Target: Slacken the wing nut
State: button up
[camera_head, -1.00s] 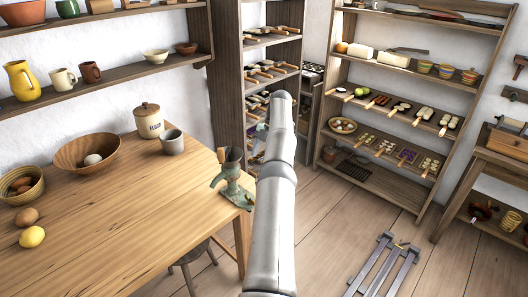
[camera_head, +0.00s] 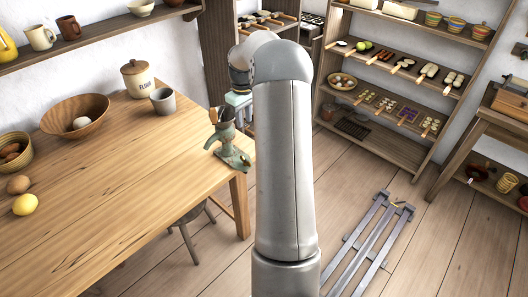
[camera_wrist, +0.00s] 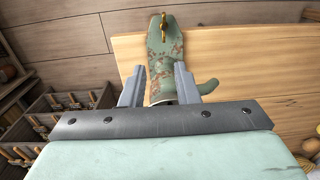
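A worn green cast-metal grinder (camera_head: 230,142) stands at the corner of the wooden table (camera_head: 130,190). In the wrist view the grinder (camera_wrist: 165,55) is seen end-on, with a small brass piece shaped like a wing nut (camera_wrist: 163,30) on its green face at the top. My gripper (camera_wrist: 158,82) is open, with two grey fingers apart. In the picture the fingers lie either side of the grinder's lower part, below the brass piece. I see nothing held; touching cannot be told. In the head view my arm hides most of the gripper.
A flour jar (camera_head: 138,78), a grey cup (camera_head: 163,100), a wooden bowl (camera_head: 76,116) and a lemon (camera_head: 25,204) stand on the table. A stool (camera_head: 190,226) is under it. Shelves (camera_head: 400,95) fill the back wall. A grey rail frame (camera_head: 372,245) lies on the floor.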

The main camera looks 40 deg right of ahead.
jog(key=p, duration=0.3)
send_near(246, 162)
jog(key=shift+m, duration=0.4)
notch_tip(246, 162, down, 7)
jog(key=shift+w+d+f, duration=0.1)
jog(key=shift+w, duration=0.05)
grip_shut()
